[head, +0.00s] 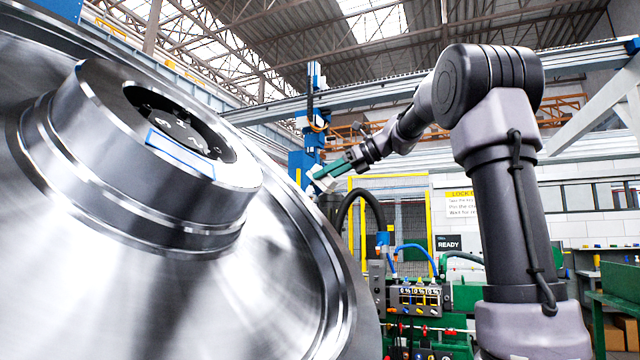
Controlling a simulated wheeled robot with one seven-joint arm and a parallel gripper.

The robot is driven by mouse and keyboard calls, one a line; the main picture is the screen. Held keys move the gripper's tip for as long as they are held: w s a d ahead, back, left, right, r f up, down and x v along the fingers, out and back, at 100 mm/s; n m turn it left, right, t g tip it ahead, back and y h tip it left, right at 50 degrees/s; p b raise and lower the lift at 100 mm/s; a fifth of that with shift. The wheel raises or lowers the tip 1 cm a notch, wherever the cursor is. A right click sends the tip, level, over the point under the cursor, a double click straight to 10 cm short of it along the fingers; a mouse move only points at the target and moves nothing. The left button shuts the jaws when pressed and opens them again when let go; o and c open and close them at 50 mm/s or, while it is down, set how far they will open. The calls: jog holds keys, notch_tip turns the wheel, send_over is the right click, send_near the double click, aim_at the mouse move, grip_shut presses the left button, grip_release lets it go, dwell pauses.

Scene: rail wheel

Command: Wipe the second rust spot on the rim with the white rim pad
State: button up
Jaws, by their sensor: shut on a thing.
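The large shiny steel rail wheel (90,290) fills the left side of the head view, with its hub towards me. Its rim (345,290) curves down along the right edge of the wheel. My gripper (330,174), small and far off at the end of my arm, is beside the upper right of the rim. It is shut on a small whitish thing, seemingly the white rim pad (321,184). I cannot tell whether the pad touches the rim. No rust spot shows on the visible steel; the rim's outer face is turned away.
A control box (419,299) with dials and cables stands right of the wheel, below my arm. A dark READY screen (450,243) is behind it. A yellow-framed fence (388,178) and a blue column (314,120) stand behind my gripper. A green bench (612,300) is at far right.

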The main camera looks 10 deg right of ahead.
jog(key=shift+s+d+r, duration=0.25)
jog(key=shift+d+r, duration=0.05)
jog(key=shift+r, duration=0.1)
jog(key=shift+s+d+r, duration=0.35)
jog(key=shift+d+r, duration=0.1)
jog(key=shift+r, duration=0.1)
jog(key=shift+s+d+r, duration=0.3)
jog(key=shift+d+r, duration=0.15)
jog(key=shift+r, duration=0.05)
jog(key=shift+w+a+f, duration=0.1)
jog(key=shift+w+a+f, duration=0.45)
jog(key=shift+a+f, duration=0.2)
jog(key=shift+f, duration=0.15)
jog(key=shift+w+a+f, duration=0.5)
jog(key=shift+a+f, duration=0.15)
jog(key=shift+f, duration=0.15)
jog(key=shift+w+a+f, duration=0.45)
jog(key=shift+a+f, duration=0.2)
jog(key=shift+f, duration=0.15)
jog(key=shift+w+a+f, duration=0.4)
jog(key=shift+a+f, duration=0.15)
jog(key=shift+f, duration=0.15)
